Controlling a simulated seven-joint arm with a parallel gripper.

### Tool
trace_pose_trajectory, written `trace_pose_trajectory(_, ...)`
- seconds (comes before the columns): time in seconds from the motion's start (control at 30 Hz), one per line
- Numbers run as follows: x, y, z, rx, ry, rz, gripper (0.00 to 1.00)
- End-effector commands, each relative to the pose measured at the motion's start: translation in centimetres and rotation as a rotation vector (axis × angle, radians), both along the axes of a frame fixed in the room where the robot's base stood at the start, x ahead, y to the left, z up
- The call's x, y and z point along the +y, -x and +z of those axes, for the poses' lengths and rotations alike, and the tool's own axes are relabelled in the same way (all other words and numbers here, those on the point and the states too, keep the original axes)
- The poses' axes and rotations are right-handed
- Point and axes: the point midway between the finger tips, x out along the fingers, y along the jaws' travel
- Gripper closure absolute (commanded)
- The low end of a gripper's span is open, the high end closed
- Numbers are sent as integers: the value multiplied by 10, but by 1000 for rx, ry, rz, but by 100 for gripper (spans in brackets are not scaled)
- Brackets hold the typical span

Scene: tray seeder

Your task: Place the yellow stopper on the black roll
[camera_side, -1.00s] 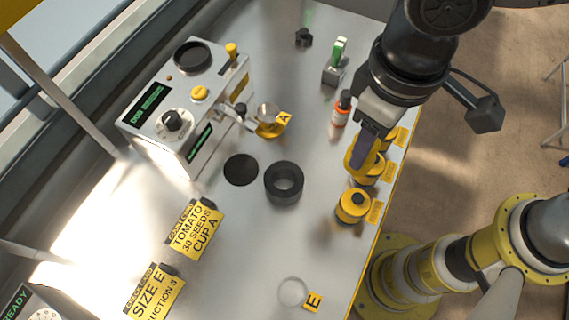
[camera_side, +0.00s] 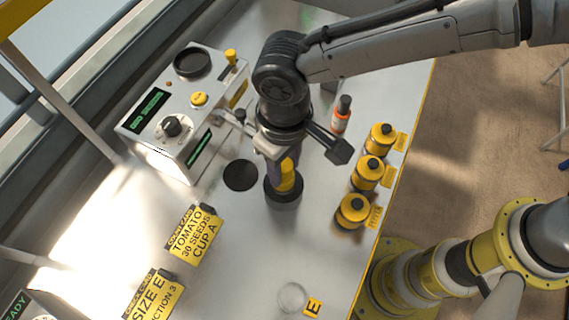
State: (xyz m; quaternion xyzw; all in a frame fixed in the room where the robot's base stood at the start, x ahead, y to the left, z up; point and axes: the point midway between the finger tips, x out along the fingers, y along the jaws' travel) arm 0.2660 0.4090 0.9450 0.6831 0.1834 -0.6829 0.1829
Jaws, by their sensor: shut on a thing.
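The yellow stopper (camera_side: 287,178) is between the fingers of my gripper (camera_side: 284,182), which is shut on it. The black roll (camera_side: 284,198), a thick dark ring, lies on the white table directly below the stopper in the picture. My gripper and the stopper cover the far part and the hole of the roll. I cannot tell whether the stopper touches the roll or is just above it.
Several yellow jars with black tops, such as the front one (camera_side: 352,211), stand along the right table edge. A white seeder machine (camera_side: 185,110) is at upper left. A black disc (camera_side: 240,175) lies left of the roll. An orange-and-white bottle (camera_side: 341,115) stands behind.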

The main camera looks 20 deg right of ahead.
Motion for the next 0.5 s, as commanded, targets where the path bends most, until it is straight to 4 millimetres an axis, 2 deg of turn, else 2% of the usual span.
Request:
trace_pose_trajectory(0.1, 0, 0, -10, 0, 0, 0, 100)
trace_pose_trajectory(0.47, 0, 0, -13, 0, 0, 0, 100)
trace_pose_trajectory(0.5, 0, 0, -13, -1, -1, 0, 51)
